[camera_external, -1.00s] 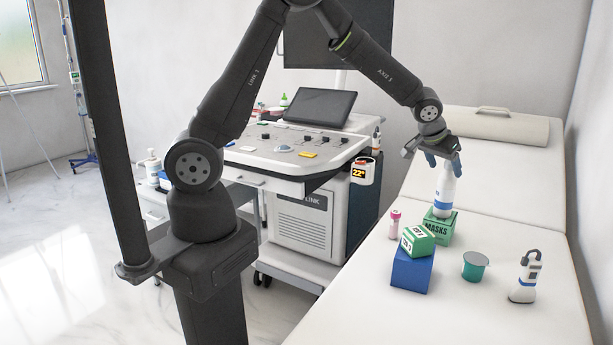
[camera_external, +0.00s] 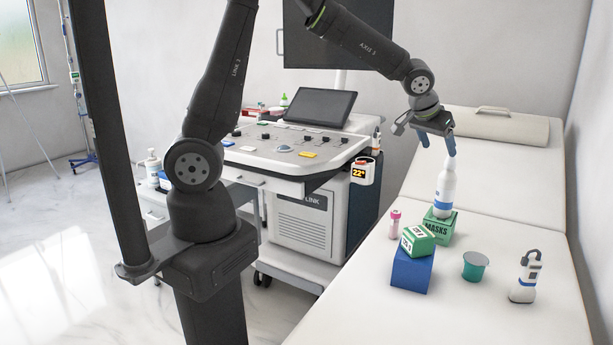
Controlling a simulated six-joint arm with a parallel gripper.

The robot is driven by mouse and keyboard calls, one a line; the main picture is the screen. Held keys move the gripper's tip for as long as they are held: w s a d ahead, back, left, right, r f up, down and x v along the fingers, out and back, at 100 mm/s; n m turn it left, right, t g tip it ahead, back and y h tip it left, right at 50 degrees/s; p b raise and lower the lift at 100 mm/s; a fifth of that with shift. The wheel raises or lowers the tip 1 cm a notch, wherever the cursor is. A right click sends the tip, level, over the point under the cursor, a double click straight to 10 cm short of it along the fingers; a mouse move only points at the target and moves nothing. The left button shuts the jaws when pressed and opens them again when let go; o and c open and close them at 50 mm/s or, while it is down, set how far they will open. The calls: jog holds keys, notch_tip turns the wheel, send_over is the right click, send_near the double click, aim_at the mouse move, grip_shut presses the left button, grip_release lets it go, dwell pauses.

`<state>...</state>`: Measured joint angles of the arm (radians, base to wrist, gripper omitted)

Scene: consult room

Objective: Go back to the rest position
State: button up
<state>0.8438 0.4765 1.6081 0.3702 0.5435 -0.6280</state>
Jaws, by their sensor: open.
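My gripper (camera_external: 436,143) is open and empty, with its blue fingertips pointing down. It hangs above the exam couch (camera_external: 509,290), just over a white bottle with a blue band (camera_external: 444,190). The tips are close to the bottle's nozzle; I cannot tell whether they are fully clear of it. The bottle stands upright on a green MASKS box (camera_external: 438,232).
On the couch stand a blue box (camera_external: 412,273) with a green-and-white box (camera_external: 417,241) on top, a pink-capped tube (camera_external: 394,223), a teal cup (camera_external: 475,266) and a white pump bottle (camera_external: 525,277). The ultrasound cart (camera_external: 302,225) is left of the couch.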

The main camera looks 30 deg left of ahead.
aim_at(450, 160)
jog(key=x, duration=1.2)
jog(key=shift+f, duration=0.1)
jog(key=v, duration=1.2)
jog(key=x, duration=1.2)
jog(key=shift+f, duration=0.25)
jog(key=r, duration=0.3)
jog(key=s+r, duration=0.1)
jog(key=r, duration=0.1)
jog(key=shift+d+r, duration=0.2)
jog(key=s+d+r, duration=0.4)
jog(key=s+r, duration=0.2)
jog(key=s, duration=0.4)
jog(key=w+d+f, duration=0.2)
jog(key=d, duration=0.5)
jog(key=w+d+f, duration=0.2)
jog(key=d+f, duration=0.1)
jog(key=d, duration=0.4)
jog(key=w+d+f+m, duration=0.1)
jog(key=w+d+f, duration=0.2)
jog(key=d, duration=0.4)
jog(key=shift+d+f+h, duration=0.2)
jog(key=shift+d+h, duration=0.05)
jog(key=shift+h, duration=0.05)
